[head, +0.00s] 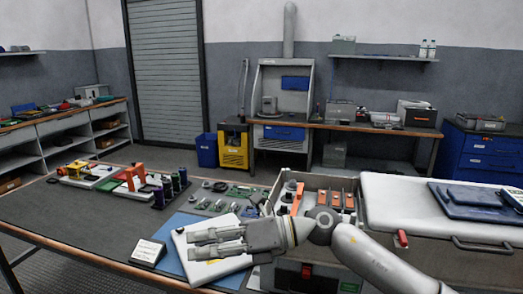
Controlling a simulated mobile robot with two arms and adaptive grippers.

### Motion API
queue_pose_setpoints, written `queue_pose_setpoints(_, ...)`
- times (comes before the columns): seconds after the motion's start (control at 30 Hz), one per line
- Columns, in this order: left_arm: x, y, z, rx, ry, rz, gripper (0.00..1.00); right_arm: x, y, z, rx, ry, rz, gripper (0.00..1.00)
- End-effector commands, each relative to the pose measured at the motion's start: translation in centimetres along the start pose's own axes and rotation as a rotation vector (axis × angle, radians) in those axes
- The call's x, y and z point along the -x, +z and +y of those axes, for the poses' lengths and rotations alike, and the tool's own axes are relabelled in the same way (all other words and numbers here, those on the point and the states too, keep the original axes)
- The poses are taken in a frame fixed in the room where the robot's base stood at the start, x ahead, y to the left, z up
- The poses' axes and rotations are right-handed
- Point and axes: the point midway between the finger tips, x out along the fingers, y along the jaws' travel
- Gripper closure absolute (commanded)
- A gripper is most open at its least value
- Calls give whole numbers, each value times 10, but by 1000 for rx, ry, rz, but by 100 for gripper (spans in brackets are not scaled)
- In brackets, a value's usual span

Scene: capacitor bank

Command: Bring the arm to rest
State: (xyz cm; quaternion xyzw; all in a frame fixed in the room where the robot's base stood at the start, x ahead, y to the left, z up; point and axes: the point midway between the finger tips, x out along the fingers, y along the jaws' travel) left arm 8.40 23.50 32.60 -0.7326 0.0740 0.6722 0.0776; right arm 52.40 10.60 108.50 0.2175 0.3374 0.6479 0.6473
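My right arm comes in from the lower right and reaches left over the table. Its gripper (190,245) points left above a white panel (222,262) lying on a blue mat (172,262). The two fingers show a gap between them and nothing is seen held, so the gripper looks open. It hides part of the panel; I cannot tell how high it is above it. My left gripper is not in view.
An open grey cabinet (283,182) with orange parts (336,200) stands behind my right arm, its white lid (400,205) to the right. A small sign (148,252), coloured cylinders (167,188) and loose small parts (240,190) are on the dark table (90,225). The table's left front is clear.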

Motion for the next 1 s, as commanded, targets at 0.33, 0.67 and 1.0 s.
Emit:
queue_pose_setpoints(0.33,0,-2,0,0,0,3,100,48,43,8,-603,334,-799,67)
queue_pose_setpoints(0.67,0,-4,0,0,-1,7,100,168,-49,-106,-1352,304,-1495,67)
queue_pose_setpoints(1.0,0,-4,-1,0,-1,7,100,229,-283,-153,-2099,-62,-1997,67)
